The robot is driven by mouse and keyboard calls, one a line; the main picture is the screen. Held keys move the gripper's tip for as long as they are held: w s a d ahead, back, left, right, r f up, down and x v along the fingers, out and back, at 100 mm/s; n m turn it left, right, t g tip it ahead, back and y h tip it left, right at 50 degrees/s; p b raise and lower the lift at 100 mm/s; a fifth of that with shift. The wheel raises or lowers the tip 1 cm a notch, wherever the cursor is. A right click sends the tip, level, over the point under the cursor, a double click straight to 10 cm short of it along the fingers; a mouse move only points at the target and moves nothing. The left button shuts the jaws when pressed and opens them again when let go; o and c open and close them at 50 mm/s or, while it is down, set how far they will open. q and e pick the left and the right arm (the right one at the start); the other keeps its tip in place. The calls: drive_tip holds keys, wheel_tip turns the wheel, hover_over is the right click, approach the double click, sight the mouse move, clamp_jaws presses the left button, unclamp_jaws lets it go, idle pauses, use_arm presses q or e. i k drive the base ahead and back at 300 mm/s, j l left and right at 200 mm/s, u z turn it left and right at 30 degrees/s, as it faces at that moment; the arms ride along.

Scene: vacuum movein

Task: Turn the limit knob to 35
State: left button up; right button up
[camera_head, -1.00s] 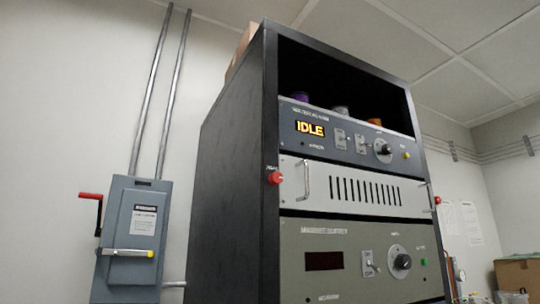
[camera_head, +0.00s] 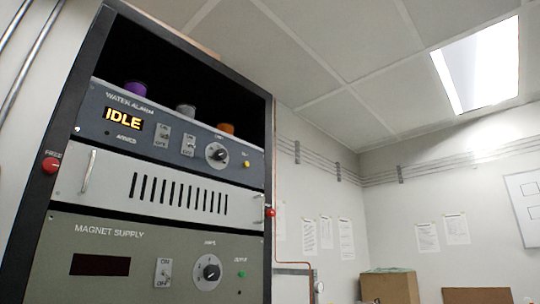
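A black rack (camera_head: 40,180) holds stacked instrument panels. The top panel, labelled WATER ALARM (camera_head: 170,128), has a lit display (camera_head: 123,121) reading IDLE, two toggle switches and a round black-and-silver knob (camera_head: 216,152) on its right. The lower panel, labelled MAGNET SUPPLY (camera_head: 70,265), has a dark display (camera_head: 100,265), an ON/OFF toggle (camera_head: 163,272) and another round knob (camera_head: 207,271). The small labels above both knobs are too blurred to read surely, so I cannot tell which is the limit knob, nor its value. Neither of my grippers is in view.
A white slotted panel (camera_head: 150,190) with a handle (camera_head: 88,171) sits between the two panels. Red buttons (camera_head: 51,165) (camera_head: 270,212) are on the rack's posts. Purple, grey and orange objects sit on the rack's top shelf. A cardboard box (camera_head: 390,286) stands at right.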

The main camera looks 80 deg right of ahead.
sight(221, 154)
drive_tip(key=k+l+z, duration=0.15)
drive_tip(key=z, duration=0.35)
drive_tip(key=k+l+z, duration=0.15)
drive_tip(key=z, duration=0.35)
drive_tip(key=l+z, duration=0.25)
drive_tip(key=z, duration=0.2)
drive_tip(key=k+l+z, duration=0.1)
drive_tip(key=l+z, duration=0.15)
drive_tip(key=z, duration=0.25)
